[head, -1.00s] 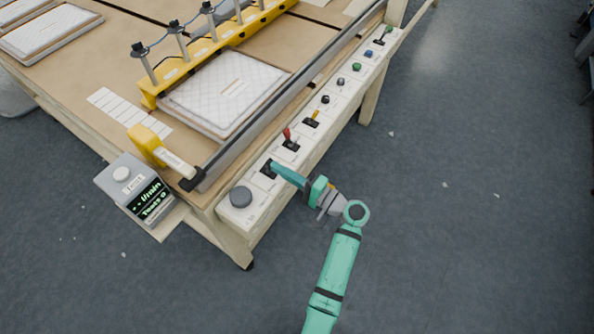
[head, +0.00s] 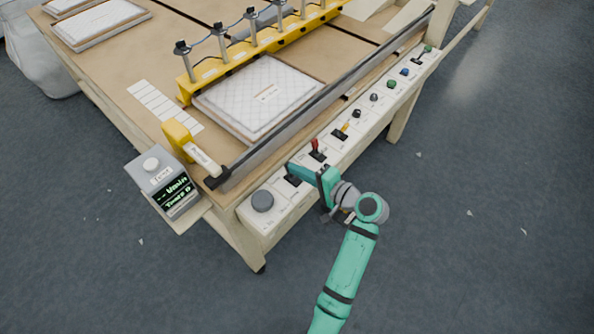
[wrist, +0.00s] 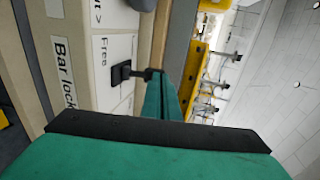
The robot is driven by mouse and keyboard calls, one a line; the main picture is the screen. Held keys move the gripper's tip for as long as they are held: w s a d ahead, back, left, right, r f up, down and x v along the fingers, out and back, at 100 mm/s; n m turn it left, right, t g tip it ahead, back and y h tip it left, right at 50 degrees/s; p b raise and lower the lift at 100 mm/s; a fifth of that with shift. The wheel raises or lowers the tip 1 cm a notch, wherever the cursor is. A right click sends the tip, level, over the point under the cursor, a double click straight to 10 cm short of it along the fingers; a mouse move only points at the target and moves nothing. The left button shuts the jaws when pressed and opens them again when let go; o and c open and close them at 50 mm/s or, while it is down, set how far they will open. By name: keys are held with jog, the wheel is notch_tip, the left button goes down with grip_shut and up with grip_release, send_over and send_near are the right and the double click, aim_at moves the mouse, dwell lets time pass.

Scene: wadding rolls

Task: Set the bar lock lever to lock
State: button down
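The bar lock lever (wrist: 122,73) is a small black lever on the white control panel at the table's front edge. In the wrist view it stands beside the word "Free", with the "Bar lock" label to its left; its stem points right, toward my fingers. In the head view the lever's black base (head: 293,181) is partly hidden by my gripper. My gripper (wrist: 161,90) has green fingers lying close together, with nothing visible between them. Its tips (head: 292,168) are right at the lever's end; I cannot tell whether they touch it.
A grey dial (head: 262,201) is left of the lever on the panel. A red lever (head: 316,150) and a yellow lever (head: 344,129) are to its right, then several buttons. A long grey bar (head: 330,95) runs behind the panel.

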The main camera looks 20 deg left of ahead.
dwell(0.4)
jog(key=r+v, duration=0.1)
jog(key=v, duration=1.3)
jog(key=shift+a, duration=0.15)
